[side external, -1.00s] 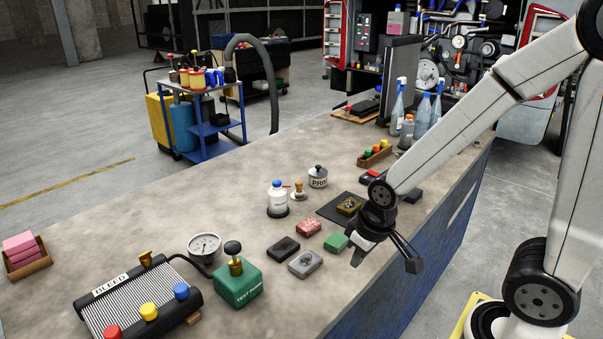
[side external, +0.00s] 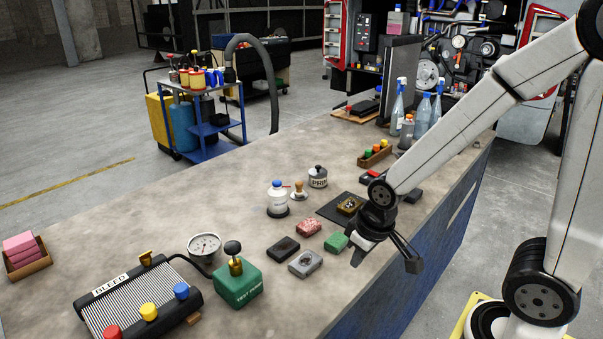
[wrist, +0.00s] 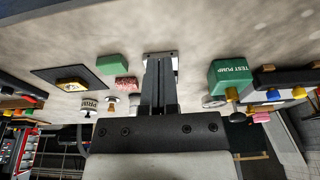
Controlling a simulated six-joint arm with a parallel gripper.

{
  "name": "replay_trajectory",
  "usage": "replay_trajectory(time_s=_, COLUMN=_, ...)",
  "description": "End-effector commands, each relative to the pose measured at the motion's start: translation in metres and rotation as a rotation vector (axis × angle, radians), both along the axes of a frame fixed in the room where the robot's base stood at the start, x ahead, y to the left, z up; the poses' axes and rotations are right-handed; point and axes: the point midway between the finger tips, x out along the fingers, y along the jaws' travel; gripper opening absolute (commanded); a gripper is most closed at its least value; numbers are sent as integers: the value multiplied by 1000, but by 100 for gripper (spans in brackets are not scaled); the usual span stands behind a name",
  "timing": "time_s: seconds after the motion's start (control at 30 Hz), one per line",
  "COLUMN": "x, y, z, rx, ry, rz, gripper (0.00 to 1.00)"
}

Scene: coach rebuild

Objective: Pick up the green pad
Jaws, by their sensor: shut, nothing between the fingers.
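The green pad (side external: 335,242) lies flat on the bench, beside a mottled red pad (side external: 308,227). In the wrist view the green pad (wrist: 112,64) is left of the fingers, clear of them. My gripper (side external: 358,252) is just right of the green pad in the side view, near the bench's front edge, tilted down. Its height above the bench is hard to judge. In the wrist view the fingers (wrist: 160,68) are together with nothing held. The green pad's right end is close to my gripper in the side view.
A dark pad (side external: 283,250) and a grey pad (side external: 305,264) lie left of my gripper. Behind are a black mat (side external: 331,209), a white bottle (side external: 278,199) and a tin (side external: 318,176). The green test pump (side external: 237,285) stands at front left. The bench's left-rear surface is clear.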

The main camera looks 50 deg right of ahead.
Motion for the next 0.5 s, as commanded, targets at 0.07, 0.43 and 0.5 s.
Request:
replay_trajectory(time_s=0.07, x=0, y=0, z=0, rx=0, ry=0, rz=0, gripper=19)
replay_trajectory(time_s=0.43, x=0, y=0, z=0, rx=0, ry=0, rz=0, gripper=100)
replay_trajectory(time_s=0.5, x=0, y=0, z=0, rx=0, ry=0, rz=0, gripper=100)
